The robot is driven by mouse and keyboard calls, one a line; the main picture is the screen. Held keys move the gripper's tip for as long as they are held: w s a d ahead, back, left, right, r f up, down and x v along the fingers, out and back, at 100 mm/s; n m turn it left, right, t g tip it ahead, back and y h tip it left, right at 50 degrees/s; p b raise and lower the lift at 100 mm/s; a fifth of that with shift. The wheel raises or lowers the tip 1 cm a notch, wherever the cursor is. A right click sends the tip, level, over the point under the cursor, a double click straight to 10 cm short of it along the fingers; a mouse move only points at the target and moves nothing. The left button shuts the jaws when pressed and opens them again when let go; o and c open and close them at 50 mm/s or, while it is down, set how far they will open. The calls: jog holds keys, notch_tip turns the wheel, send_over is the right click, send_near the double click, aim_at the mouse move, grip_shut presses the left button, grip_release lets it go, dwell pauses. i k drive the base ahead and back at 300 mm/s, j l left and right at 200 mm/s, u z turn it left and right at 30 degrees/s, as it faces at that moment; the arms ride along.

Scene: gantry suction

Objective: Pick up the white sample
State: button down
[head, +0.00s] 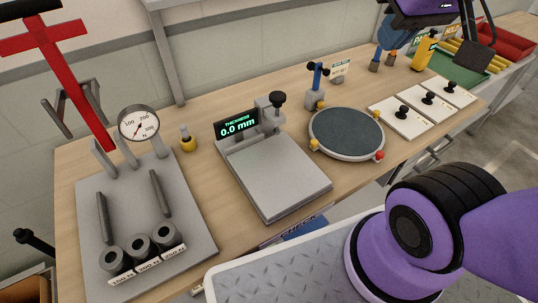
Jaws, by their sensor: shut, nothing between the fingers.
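I cannot make out a thing that is clearly the white sample. The white things on the bench are three flat square plates with black knobs, a near one (391,122), a middle one (421,106) and a far one (463,97). I cannot tell whether one of them is the sample.
A thickness gauge (275,178) reading 0.0 mm stands mid-bench. A round dark disc (346,134) lies to its right. A grey press plate with a dial (139,124) and cylinders stands left. A yellow bottle (424,52), green tray (462,78) and red bin (508,42) are far right.

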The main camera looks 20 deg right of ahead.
aim_at(402, 119)
jog(key=l+z, duration=0.4)
jog(key=i+l+z, duration=0.1)
jog(key=l+z, duration=0.25)
jog(key=l, duration=0.15)
jog(key=i+l+z, duration=0.1)
jog(key=l+z, duration=0.3)
